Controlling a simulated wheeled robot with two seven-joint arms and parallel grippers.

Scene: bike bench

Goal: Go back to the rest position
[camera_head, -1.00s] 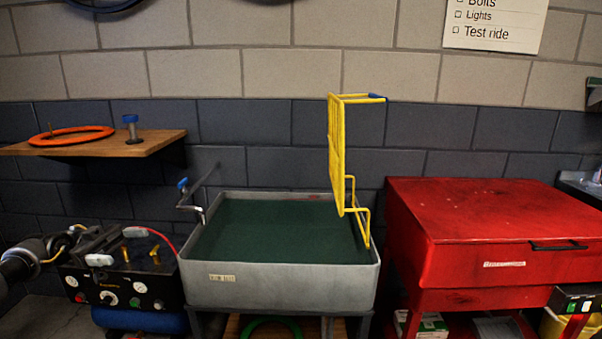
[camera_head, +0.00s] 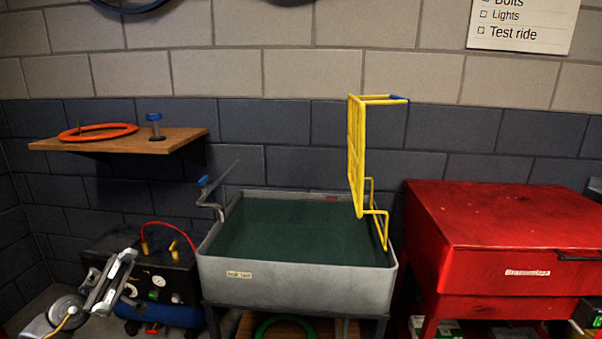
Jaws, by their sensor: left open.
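My left gripper (camera_head: 113,281) is at the lower left, in front of the black control box of the compressor (camera_head: 160,275). It is open and I see nothing between its fingers. My right gripper is out of the picture. A grey wash tank (camera_head: 300,283) with a dark green inside stands in the middle. A yellow wire rack (camera_head: 356,155) stands upright at the tank's right side, with a blue piece on its top end. The left gripper is left of the tank and apart from it.
A wooden shelf (camera_head: 170,146) on the wall holds an orange ring (camera_head: 98,132) and a blue-topped item (camera_head: 154,126). A tap (camera_head: 209,196) rises at the tank's left rim. A red cabinet (camera_head: 500,240) stands close on the right. A paper checklist (camera_head: 520,25) hangs above.

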